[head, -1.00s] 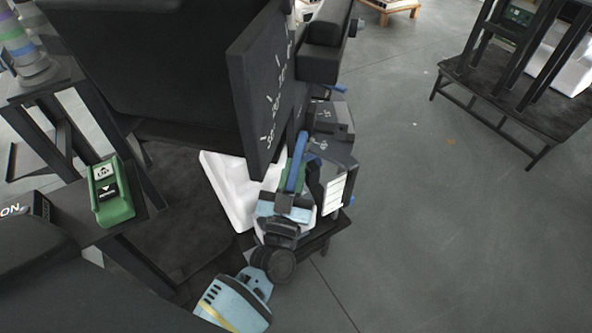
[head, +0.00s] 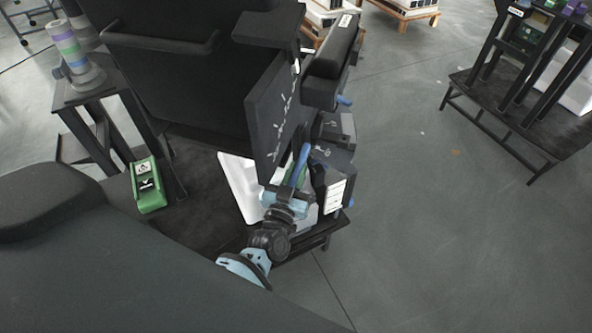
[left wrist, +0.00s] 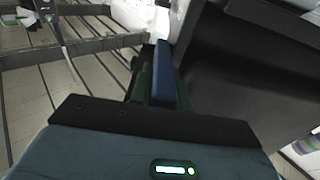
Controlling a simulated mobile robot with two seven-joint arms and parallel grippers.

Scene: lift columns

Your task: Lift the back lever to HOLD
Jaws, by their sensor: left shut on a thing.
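A blue lever (head: 299,166) stands up beside a dark panel with white scale markings (head: 268,125) in the head view. My left gripper (head: 289,191) is shut on the lever's lower part, as far as I can see; its fingers are small and partly hidden there. The left wrist view shows the blue lever (left wrist: 164,78) rising beyond the dark edge of my gripper body. I cannot read any HOLD mark. My right gripper is not in view.
A black box with a white label (head: 335,194) sits just right of the lever. A green box (head: 149,186) stands at left, near a striped column (head: 70,48). A dark platform (head: 525,115) stands at far right. Open floor lies between.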

